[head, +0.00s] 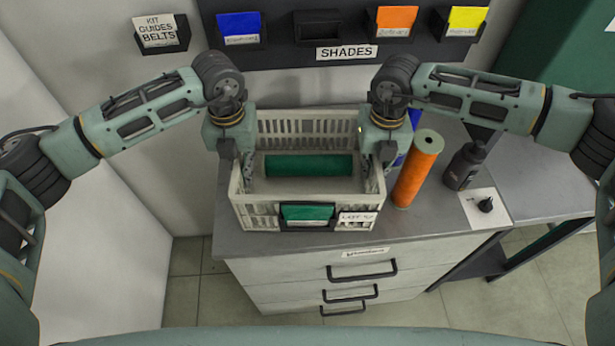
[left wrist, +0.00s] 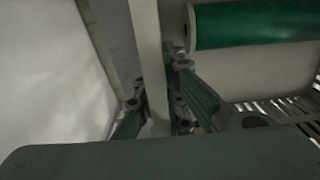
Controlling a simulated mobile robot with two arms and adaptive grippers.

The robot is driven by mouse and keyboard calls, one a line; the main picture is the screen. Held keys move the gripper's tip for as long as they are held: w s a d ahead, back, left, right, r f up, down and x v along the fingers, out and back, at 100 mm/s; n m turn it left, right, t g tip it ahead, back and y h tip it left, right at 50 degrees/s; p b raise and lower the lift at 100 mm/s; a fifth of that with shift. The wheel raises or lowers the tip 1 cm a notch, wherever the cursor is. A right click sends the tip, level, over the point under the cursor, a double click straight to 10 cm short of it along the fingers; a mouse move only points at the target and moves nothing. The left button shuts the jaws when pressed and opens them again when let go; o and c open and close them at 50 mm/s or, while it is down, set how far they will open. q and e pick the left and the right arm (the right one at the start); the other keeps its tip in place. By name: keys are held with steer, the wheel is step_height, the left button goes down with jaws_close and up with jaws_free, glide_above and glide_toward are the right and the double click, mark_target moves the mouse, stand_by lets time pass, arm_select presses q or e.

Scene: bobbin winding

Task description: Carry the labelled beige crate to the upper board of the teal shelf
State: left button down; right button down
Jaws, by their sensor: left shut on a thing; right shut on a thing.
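The beige slatted crate (head: 266,217) stands on the grey top of a drawer cabinet in the head view. Its front carries a green card in a dark holder (head: 307,214) and a white label (head: 357,217). A green roll (head: 308,166) lies inside it; the roll also shows in the left wrist view (left wrist: 255,26). My left gripper (head: 238,180) is shut on the crate's left wall, with one finger on each side of the wall in the left wrist view (left wrist: 160,118). My right gripper (head: 377,180) is shut on the right wall. The teal shelf is not clearly identifiable.
An orange roll (head: 418,170) stands upright right of the crate, close to my right gripper. A dark bottle (head: 465,166) and a small black knob on a white card (head: 486,204) are further right. Bins with coloured cards (head: 396,20) hang on the back wall. Cabinet top (head: 436,218) is bare in front.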

arm_select(q)
steer(key=shift+w+r, duration=0.1)
steer(key=shift+r, duration=0.1)
arm_select(e)
steer(key=shift+w+r, duration=0.1)
steer(key=shift+r, duration=0.15)
